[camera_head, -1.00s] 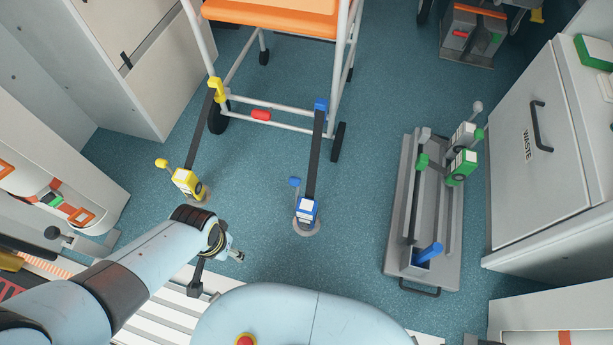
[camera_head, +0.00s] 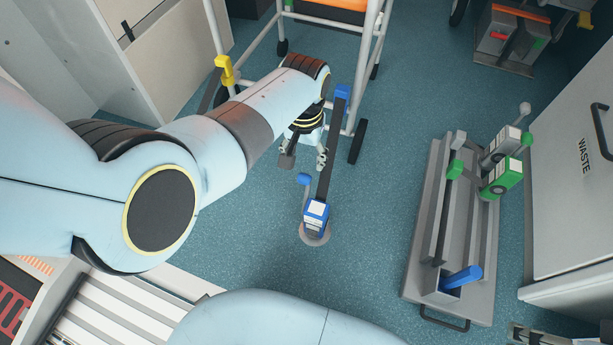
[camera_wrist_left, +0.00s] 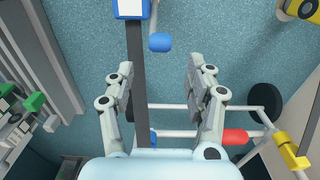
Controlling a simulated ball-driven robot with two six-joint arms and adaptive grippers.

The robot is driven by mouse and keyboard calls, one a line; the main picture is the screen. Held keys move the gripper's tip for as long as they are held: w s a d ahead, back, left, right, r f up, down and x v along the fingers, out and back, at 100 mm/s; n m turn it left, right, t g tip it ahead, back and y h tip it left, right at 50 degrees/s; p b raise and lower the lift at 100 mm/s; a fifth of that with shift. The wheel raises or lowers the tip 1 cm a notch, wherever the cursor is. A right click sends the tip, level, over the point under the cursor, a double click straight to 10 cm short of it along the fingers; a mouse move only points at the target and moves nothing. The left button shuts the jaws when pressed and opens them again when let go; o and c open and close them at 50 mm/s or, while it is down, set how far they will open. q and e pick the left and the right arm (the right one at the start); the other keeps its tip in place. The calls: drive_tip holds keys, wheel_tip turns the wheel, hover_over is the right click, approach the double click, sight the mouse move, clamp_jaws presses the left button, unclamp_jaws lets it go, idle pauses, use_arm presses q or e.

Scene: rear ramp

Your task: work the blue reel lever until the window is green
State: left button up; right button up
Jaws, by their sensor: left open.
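The blue reel (camera_head: 316,215) stands on a round floor plate, with its blue-knobbed lever (camera_head: 305,179) sticking up at its left. A dark strap (camera_head: 329,150) runs from it to a blue hook (camera_head: 342,92) on the trolley frame. My left gripper (camera_head: 321,158) is open and empty, above and beyond the lever knob, beside the strap. In the left wrist view, the open fingers (camera_wrist_left: 163,78) point towards the blue lever knob (camera_wrist_left: 160,42), which lies ahead of them, apart. The blue reel (camera_wrist_left: 131,8) is cut by the top edge. I cannot make out its window's colour.
A white-framed trolley (camera_head: 365,60) with an orange top stands at the back. A yellow hook (camera_head: 224,70) is on its left leg. A grey floor rack (camera_head: 482,285) with green and grey reels stands right, beside the waste cabinet (camera_head: 570,180). The floor between is clear.

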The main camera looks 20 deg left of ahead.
sight(305, 175)
use_arm(q)
wheel_tip(305, 175, down, 4)
drive_tip(key=shift+s+r+b, duration=0.1)
drive_tip(key=shift+s+b, duration=0.05)
drive_tip(key=shift+b, duration=0.9)
drive_tip(key=shift+f+b, duration=1.7)
drive_tip(key=shift+f, duration=0.05)
drive_tip(key=shift+f+b, duration=0.35)
use_arm(e)
wheel_tip(305, 175, down, 7)
drive_tip(key=w+t, duration=0.2)
drive_tip(key=t, duration=0.5)
drive_tip(key=shift+w+a+t+y, duration=0.25)
drive_tip(key=shift+a+t+y, duration=0.05)
drive_tip(key=shift+a+t, duration=0.15)
use_arm(q)
drive_tip(key=c, duration=0.8)
drive_tip(key=shift+c, duration=1.2)
clamp_jaws()
use_arm(e)
drive_tip(key=shift+r, duration=0.5)
